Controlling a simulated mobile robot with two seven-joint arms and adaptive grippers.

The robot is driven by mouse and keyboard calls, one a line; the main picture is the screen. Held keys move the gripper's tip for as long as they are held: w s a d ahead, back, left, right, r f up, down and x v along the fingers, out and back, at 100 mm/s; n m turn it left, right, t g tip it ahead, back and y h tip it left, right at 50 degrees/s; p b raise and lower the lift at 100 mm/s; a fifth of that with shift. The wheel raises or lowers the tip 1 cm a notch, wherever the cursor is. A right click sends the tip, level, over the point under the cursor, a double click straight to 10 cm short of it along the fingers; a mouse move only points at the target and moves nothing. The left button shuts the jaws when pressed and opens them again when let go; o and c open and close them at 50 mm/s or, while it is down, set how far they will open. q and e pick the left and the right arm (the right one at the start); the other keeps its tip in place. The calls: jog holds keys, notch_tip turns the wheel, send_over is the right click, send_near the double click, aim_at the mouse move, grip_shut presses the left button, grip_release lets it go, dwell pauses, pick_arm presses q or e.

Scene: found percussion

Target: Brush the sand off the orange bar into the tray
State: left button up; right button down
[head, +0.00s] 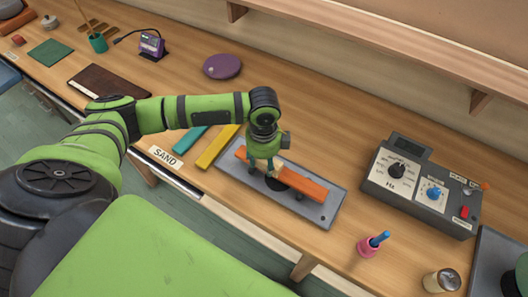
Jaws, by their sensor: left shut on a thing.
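The orange bar (305,187) lies across the grey tray (316,213) on the bench, seen in the head view. My left gripper (268,169) points down over the bar, left of its middle. A dark round patch (276,184) shows just under the fingertips by the bar. Sand on the bar is too small to tell. My right gripper is not in view.
A yellow bar (217,148) and a teal bar (190,139) lie left of the tray, near a SAND label (165,157). A grey control box (422,187) stands right. A pink holder (368,246) with a blue stick stands front right. Bare bench lies between.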

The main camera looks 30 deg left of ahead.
pick_arm(q)
jog(key=shift+r, duration=1.15)
jog(key=w+a, duration=0.6)
jog(key=w, duration=0.1)
jog(key=shift+a+f+b, duration=0.15)
jog(key=shift+a+b, duration=0.25)
jog(key=shift+b, duration=0.05)
jog(key=shift+s, duration=0.1)
